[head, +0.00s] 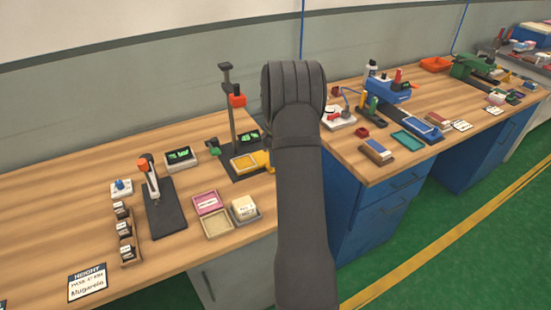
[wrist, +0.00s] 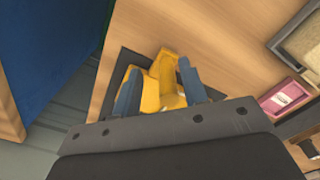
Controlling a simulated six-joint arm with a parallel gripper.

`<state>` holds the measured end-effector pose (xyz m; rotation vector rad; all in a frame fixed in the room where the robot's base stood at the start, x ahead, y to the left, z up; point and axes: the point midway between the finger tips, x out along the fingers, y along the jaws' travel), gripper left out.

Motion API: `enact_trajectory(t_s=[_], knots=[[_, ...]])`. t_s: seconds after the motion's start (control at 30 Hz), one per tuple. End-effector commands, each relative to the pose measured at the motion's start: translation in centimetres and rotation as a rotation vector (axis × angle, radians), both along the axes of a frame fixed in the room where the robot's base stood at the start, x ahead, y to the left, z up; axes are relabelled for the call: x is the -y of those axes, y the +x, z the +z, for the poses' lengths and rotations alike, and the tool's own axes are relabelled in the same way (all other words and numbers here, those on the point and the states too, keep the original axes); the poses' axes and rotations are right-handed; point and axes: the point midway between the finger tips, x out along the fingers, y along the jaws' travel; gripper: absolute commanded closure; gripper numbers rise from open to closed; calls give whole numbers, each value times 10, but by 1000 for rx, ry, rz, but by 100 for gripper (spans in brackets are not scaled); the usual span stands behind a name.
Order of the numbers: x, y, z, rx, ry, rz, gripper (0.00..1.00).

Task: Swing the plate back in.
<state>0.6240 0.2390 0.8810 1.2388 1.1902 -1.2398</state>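A yellow plate-like part (head: 245,162) shows at the foot of a dark upright stand (head: 229,110) with an orange-red block on it, in the head view. More yellow shows just right of it, partly behind my arm. In the wrist view a bent yellow piece (wrist: 166,72) lies over a dark base (wrist: 118,72). My gripper (wrist: 160,67) has its two blue-grey fingers apart, with the yellow piece between and beyond them. I cannot tell whether either finger touches it. My arm hides my gripper in the head view.
A pink tray (head: 207,202), a beige tray (head: 217,222) and a box with a pale block (head: 244,208) stand near the bench's front edge. A small dark display (head: 179,156) and an orange-topped device (head: 150,178) are further left. A second bench (head: 350,172) stands right.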

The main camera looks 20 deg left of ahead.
Motion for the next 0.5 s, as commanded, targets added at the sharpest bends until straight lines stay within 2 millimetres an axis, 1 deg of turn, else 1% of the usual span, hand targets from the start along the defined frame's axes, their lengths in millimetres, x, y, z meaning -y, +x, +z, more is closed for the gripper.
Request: enact_trajectory(t_s=[0.03, 0.13, 0.4, 0.47, 0.5], knots=[[0, 0, -5, -1, 0, 0, 60], [0, 0, -9, 1, 0, 0, 60], [0, 0, -10, 1, 1, 0, 60], [0, 0, -10, 1, 1, 0, 70], [0, 0, -10, 1, 1, 0, 78]])
